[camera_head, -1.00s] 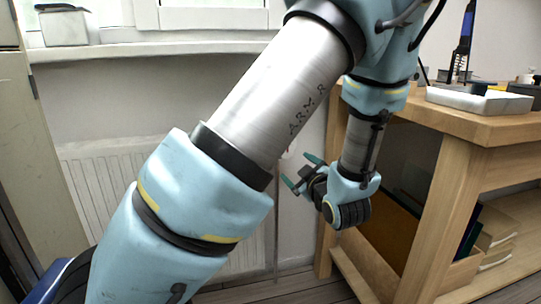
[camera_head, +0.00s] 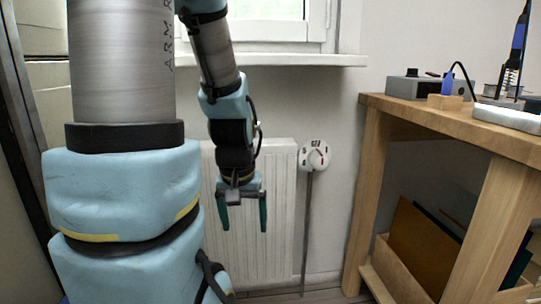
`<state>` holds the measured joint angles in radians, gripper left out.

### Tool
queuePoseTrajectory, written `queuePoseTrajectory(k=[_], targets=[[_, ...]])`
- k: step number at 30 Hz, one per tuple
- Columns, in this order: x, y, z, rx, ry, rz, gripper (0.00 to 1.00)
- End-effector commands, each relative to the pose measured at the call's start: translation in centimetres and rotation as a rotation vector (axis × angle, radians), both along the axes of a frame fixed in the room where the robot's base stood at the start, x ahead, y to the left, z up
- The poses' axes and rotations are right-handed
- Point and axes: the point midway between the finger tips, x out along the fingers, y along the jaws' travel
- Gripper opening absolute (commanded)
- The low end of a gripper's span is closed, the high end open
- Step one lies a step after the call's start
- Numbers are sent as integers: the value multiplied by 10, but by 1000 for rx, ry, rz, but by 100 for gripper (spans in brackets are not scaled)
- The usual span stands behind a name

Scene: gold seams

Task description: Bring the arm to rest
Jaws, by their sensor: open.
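My gripper (camera_head: 243,220) hangs pointing down near the middle of the head view, in front of the white radiator. Its two green fingers are apart and nothing is between them. My arm is light blue and silver. Its large upright link fills the left of the view, and the thinner forearm comes down from the top to the gripper. The gripper is left of the workbench and apart from it.
A wooden workbench (camera_head: 456,118) stands at right with a grey box (camera_head: 416,87), a wooden block and a white tray (camera_head: 508,117) on top. Boards (camera_head: 424,250) lean beneath it.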

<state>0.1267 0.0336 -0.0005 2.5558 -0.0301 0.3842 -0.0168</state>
Motion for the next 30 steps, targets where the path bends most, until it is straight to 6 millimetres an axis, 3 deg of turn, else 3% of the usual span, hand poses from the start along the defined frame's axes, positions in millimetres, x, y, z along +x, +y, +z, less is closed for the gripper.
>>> queuePoseTrajectory(k=[1, 14, 30], targets=[[-10, 13, 3, 22, 29, -13, 91], [-8, 9, 92, 18, 28, -16, 91], [-8, 9, 264, 18, 27, -15, 91]])
